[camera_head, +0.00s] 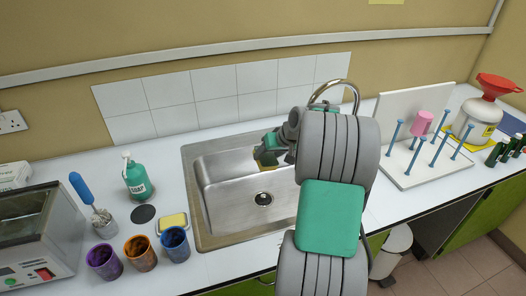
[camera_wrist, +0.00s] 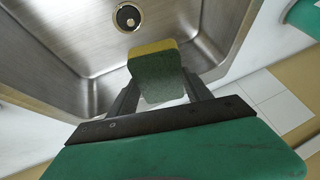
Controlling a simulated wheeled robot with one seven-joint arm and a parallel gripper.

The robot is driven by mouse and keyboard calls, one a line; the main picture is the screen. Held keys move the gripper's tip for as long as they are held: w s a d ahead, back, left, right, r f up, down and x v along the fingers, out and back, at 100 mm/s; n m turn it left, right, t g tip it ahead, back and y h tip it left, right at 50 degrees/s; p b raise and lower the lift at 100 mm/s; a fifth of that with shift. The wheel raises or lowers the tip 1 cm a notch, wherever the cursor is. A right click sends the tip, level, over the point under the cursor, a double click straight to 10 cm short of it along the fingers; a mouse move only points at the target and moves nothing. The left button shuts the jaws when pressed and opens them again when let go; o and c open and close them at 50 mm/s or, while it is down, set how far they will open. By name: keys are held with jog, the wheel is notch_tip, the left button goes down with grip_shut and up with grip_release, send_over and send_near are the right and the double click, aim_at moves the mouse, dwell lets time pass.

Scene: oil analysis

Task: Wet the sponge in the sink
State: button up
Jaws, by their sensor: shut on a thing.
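The sponge (camera_wrist: 156,77) is yellow with a dark green side. In the wrist view it is held between the two fingers of my gripper (camera_wrist: 158,92), over the inside of the sink. My gripper (camera_head: 268,152) is shut on it; in the head view the sponge (camera_head: 265,158) shows small beside the fingers. The steel sink (camera_head: 217,207) is set in the white counter, with a dark round drain (camera_head: 263,198) in its floor. The faucet's curved spout (camera_head: 340,84) rises behind my arm, which hides its lower part. I cannot tell whether water runs.
A green soap bottle (camera_head: 138,178), a yellow sponge in a dish (camera_head: 173,222), a blue-handled brush (camera_head: 84,190) and several stained cups (camera_head: 140,252) stand left of the sink. A white peg rack (camera_head: 412,165) with a pink cup (camera_head: 422,122) stands at right.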

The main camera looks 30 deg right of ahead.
notch_tip(320, 180, down, 21)
jog(key=b, duration=1.4)
jog(key=shift+s+r, duration=0.15)
jog(key=shift+r, duration=0.1)
jog(key=shift+r+p, duration=5.95)
jog(key=shift+r, duration=3.35)
jog(key=shift+r+p, duration=1.35)
jog(key=shift+r, duration=0.75)
jog(key=shift+f, duration=0.1)
jog(key=shift+d, duration=0.1)
